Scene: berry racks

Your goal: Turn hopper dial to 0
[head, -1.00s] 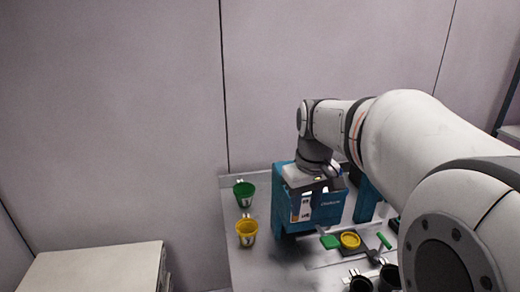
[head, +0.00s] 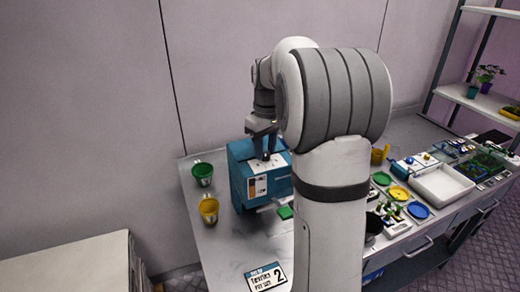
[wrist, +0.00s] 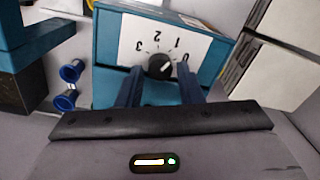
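The hopper is a blue box (head: 239,184) on the bench in the head view. Its top has a white panel with the numbers 0 to 3. In the wrist view, the black round dial (wrist: 160,67) sits on the white panel (wrist: 140,32). A light mark on the dial points to the upper right, roughly between 1 and 0; its exact setting is hard to tell. My gripper (wrist: 159,88) is open, with one finger on each side of the dial. It also shows above the hopper in the head view (head: 265,153). I cannot tell whether the fingers touch the dial.
A green cup (head: 203,175) and a yellow cup (head: 209,211) stand left of the hopper. A sign with a 2 (head: 266,278) lies at the front. Trays, a white bin (head: 441,186) and seedlings fill the right side. My arm hides the middle of the bench.

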